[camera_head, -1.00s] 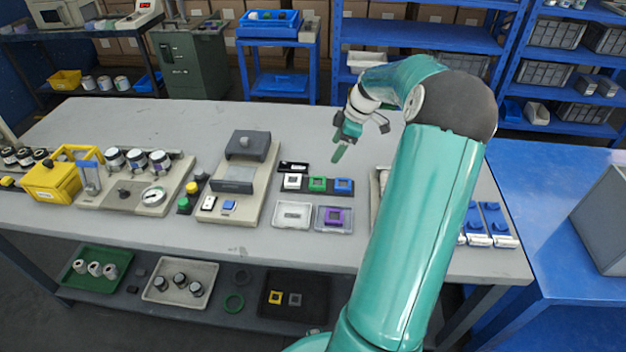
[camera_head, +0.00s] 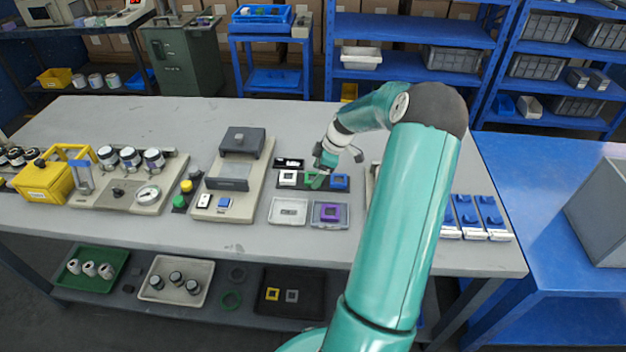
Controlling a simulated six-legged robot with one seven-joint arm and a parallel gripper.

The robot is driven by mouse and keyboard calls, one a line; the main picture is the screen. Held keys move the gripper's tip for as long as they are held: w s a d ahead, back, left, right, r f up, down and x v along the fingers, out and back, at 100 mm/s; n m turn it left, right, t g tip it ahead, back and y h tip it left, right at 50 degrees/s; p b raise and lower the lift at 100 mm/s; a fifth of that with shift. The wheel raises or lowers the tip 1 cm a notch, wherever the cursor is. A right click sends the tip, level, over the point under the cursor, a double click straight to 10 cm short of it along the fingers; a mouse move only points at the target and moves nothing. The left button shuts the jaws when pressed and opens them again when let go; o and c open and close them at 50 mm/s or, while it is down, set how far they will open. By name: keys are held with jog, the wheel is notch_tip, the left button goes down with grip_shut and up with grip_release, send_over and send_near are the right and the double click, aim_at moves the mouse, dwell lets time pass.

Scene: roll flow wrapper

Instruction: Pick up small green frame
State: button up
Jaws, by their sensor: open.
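The small green frame (camera_head: 313,181) sits on a dark strip (camera_head: 300,187) on the grey table, between a white frame (camera_head: 288,178) and a blue frame (camera_head: 339,181). My gripper (camera_head: 316,176) is low over the green frame, its fingers open and partly covering it. I cannot tell whether the fingers touch the frame.
A clear tray (camera_head: 289,211) and a tray with a purple frame (camera_head: 330,212) lie in front of the strip. A grey press on a beige base (camera_head: 233,184) stands to the left. Blue-topped blocks (camera_head: 467,215) lie to the right. The table behind is clear.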

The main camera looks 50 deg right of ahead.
jog(key=shift+w+a+f, duration=0.15)
jog(key=shift+w+f, duration=0.05)
jog(key=shift+f, duration=0.5)
jog(key=c, duration=1)
jog(key=shift+r, duration=0.2)
jog(key=shift+c, duration=0.2)
jog(key=shift+r, duration=0.65)
jog(key=s+a+r, duration=0.3)
jog(key=a+r, duration=0.8)
jog(key=a, duration=0.2)
jog(key=shift+s+a+r, duration=0.25)
jog(key=shift+s, duration=0.1)
